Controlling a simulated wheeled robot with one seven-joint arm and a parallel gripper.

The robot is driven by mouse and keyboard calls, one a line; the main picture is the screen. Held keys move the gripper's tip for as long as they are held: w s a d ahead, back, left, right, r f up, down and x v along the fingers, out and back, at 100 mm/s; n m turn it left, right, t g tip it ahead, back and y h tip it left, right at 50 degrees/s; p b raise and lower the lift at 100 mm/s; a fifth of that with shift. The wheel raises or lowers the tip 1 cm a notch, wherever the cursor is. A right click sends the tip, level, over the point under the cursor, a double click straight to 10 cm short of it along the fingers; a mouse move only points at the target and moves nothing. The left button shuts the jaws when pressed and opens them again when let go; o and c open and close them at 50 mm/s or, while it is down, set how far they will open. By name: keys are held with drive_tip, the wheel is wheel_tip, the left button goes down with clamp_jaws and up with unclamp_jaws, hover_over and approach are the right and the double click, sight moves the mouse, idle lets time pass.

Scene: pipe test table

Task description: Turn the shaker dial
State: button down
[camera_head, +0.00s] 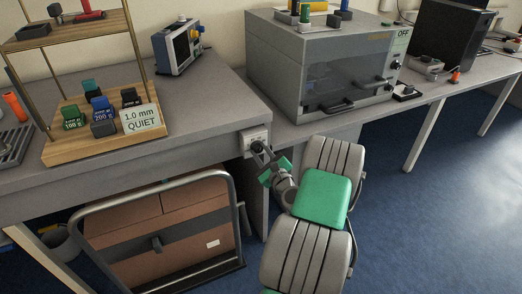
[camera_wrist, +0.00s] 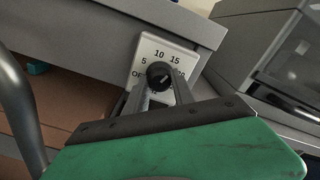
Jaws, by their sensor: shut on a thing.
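The dial is a round black knob (camera_wrist: 158,74) on a white plate (camera_wrist: 147,47) fixed to the bench's side. The plate is marked OFF, 5, 10, 15 and a partly covered number at right. A light mark on the knob seems to point to the upper right, but is too small to read exactly. In the head view the plate (camera_head: 251,136) sits at the bench's front right corner, partly behind my gripper (camera_head: 258,150). My gripper's two fingers are shut on the knob, one on each side, and hide the plate's lower part.
A grey box with a dark window (camera_head: 346,85) and an OFF sign (camera_head: 402,38) stands right of the dial. A wooden rack (camera_head: 62,152) with weights and a "1.0 mm QUIET" card (camera_head: 141,121) stands at left. A cart with boxes (camera_head: 190,205) is below the bench.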

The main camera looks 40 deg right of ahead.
idle(0.4)
drive_tip(key=c, duration=1.1)
unclamp_jaws()
drive_tip(key=shift+o, duration=0.2)
drive_tip(key=v, duration=0.7)
drive_tip(key=shift+s, duration=0.4)
drive_tip(key=shift+a, duration=0.15)
